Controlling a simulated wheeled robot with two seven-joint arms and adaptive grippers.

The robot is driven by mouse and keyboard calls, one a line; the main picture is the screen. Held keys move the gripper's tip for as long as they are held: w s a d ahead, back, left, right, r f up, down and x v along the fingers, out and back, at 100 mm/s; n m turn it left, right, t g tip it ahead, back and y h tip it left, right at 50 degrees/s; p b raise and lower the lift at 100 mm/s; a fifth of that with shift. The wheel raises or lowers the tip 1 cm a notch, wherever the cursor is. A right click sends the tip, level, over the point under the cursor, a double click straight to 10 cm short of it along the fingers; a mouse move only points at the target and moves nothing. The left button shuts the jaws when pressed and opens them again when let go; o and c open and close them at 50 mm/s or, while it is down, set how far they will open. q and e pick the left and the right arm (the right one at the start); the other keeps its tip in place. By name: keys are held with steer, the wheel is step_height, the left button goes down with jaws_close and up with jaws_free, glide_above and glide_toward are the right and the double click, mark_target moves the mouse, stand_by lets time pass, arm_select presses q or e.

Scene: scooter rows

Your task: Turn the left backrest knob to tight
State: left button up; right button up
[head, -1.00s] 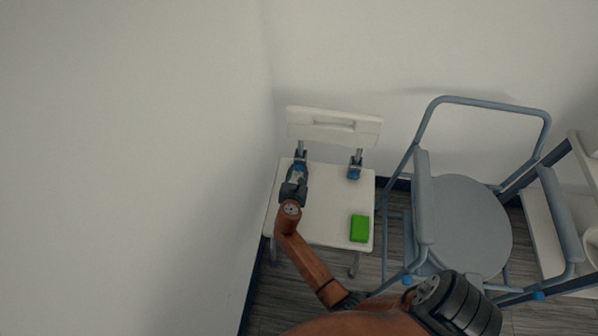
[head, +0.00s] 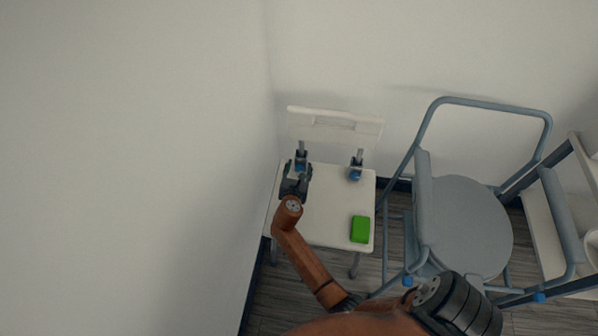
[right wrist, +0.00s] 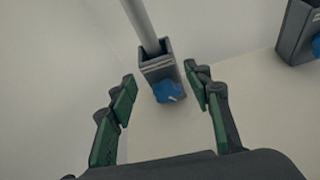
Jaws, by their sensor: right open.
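The white shower chair's backrest (head: 334,129) stands on two posts above the white seat (head: 325,205). The left backrest knob is blue and sits low on the dark socket of the left post; in the head view my gripper partly covers this area. In the right wrist view the left knob (right wrist: 167,91) is lobed, with a small white mark. My right gripper (head: 299,172) is open, and its fingers in the right wrist view (right wrist: 163,92) lie on either side of the knob, apart from it. The right backrest knob (head: 355,175) is also blue. My left gripper is not in view.
A green block (head: 360,229) lies on the seat's front right. A grey-blue commode chair (head: 463,222) stands to the right, with a white shelf unit (head: 560,240) beyond it. Walls close off the left and back.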

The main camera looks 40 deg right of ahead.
step_height(320, 180, up, 7)
steer(key=shift+f, duration=0.2)
stand_by(0.5)
